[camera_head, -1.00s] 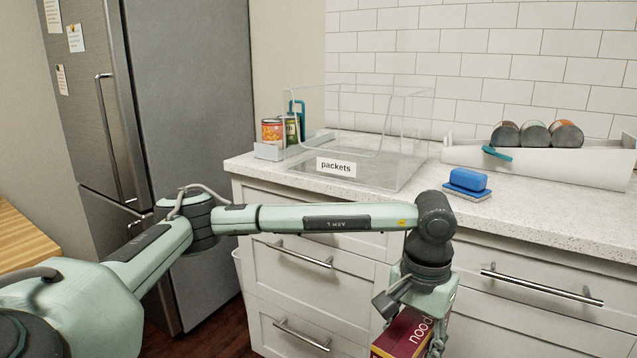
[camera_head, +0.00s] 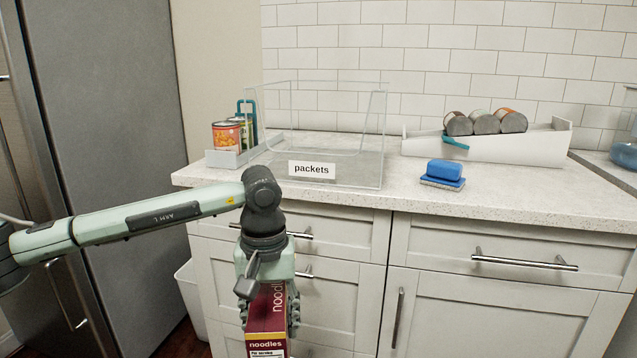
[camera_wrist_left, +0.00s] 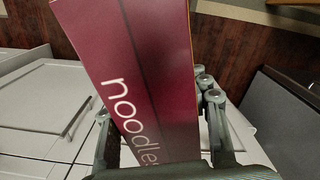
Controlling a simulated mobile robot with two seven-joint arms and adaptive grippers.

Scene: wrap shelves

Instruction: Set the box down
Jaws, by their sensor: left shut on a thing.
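A dark red noodles box (camera_head: 267,322) hangs upright below my left gripper (camera_head: 268,312), in front of the cabinet drawers and below the counter's level. My left gripper is shut on the box near its top, with a finger on either side. In the left wrist view the box (camera_wrist_left: 140,75) fills the middle, between the gripper's fingers (camera_wrist_left: 160,125). The lower end of the box is cut off in the head view. My right gripper is not in view.
Bare counter lies along the front edge. A fridge (camera_head: 110,90) stands at left.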

